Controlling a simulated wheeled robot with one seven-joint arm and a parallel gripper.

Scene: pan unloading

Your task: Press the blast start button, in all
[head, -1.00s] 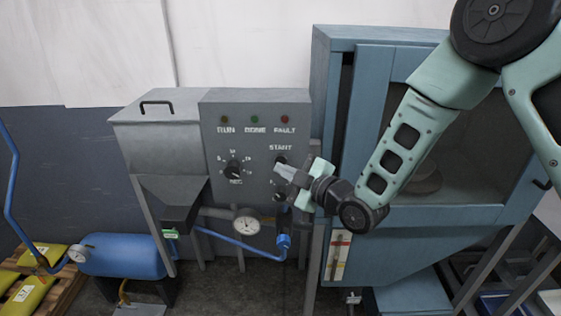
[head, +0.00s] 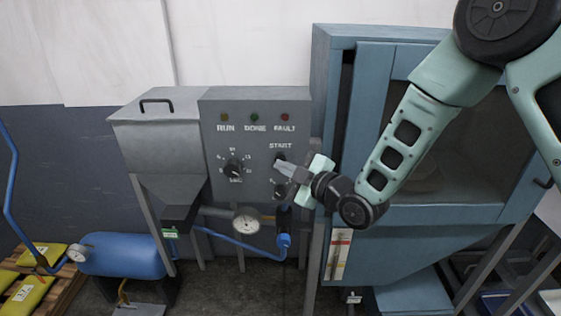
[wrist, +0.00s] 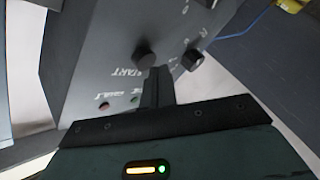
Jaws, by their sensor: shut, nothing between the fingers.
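The grey control panel (head: 213,150) carries a dark round button (head: 279,156) under the word START. My gripper (head: 277,164) is shut and empty, its fingertips right at the button's lower edge in the head view. In the wrist view the closed fingers (wrist: 158,72) point at the panel, and their tips overlap the lower right edge of the dark button (wrist: 145,57). I cannot tell whether they touch it. The timer dial (head: 234,169) sits left of the button and also shows in the wrist view (wrist: 192,60).
RUN (head: 224,117), DONE (head: 254,118) and FAULT (head: 284,118) lamps sit above, apparently unlit. Another control below START is partly hidden by my gripper. The blue cabinet (head: 333,75) stands close on the right. A gauge (head: 246,220) and blue hose hang below the panel.

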